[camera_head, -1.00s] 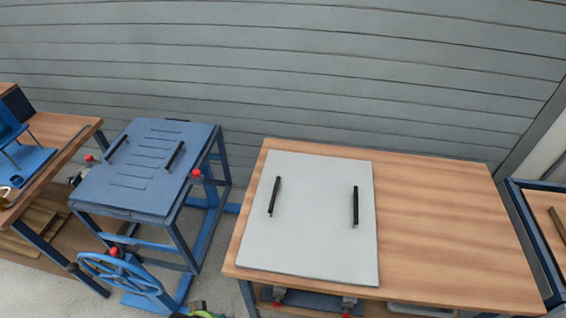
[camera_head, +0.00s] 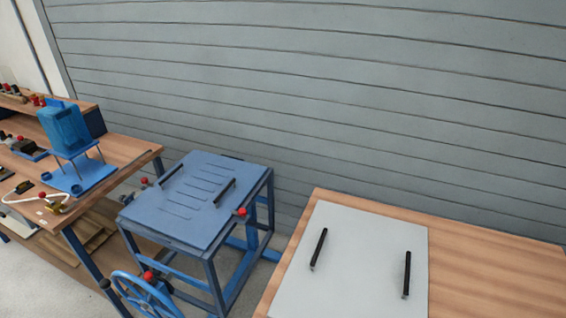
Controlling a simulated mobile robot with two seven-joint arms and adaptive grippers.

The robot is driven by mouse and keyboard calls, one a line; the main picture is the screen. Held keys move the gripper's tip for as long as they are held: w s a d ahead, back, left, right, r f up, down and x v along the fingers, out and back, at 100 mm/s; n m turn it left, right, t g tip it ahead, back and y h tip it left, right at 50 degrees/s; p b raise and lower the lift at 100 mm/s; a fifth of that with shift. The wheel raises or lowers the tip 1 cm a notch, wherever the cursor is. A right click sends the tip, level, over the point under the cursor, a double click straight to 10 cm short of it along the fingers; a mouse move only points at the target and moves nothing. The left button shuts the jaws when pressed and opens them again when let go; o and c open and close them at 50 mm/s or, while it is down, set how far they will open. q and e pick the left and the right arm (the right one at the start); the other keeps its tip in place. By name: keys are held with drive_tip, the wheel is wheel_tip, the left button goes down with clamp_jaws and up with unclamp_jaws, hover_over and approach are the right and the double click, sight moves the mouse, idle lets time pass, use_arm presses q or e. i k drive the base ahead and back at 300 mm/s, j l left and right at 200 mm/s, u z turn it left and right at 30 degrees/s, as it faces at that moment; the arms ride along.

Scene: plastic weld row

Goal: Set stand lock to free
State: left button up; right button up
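A blue metal stand (camera_head: 195,200) with a slotted top plate and two black handles stands left of centre in the head view. Red knobs sit on it: one at its right top edge (camera_head: 240,212) and one low at the front (camera_head: 148,276), near a blue handwheel (camera_head: 145,297). A smaller knob (camera_head: 145,181) shows at its left edge. I cannot tell which of these is the stand lock or how it is set. Neither of my grippers is in view.
A wooden table (camera_head: 490,270) at the right carries a grey panel (camera_head: 370,262) with two black handles. A workbench (camera_head: 120,150) at the left holds a blue tank on legs (camera_head: 64,127) and small fittings. A grey slatted wall (camera_head: 330,90) closes the back.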

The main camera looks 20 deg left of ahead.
sight(147, 275)
drive_tip(key=u, duration=1.1)
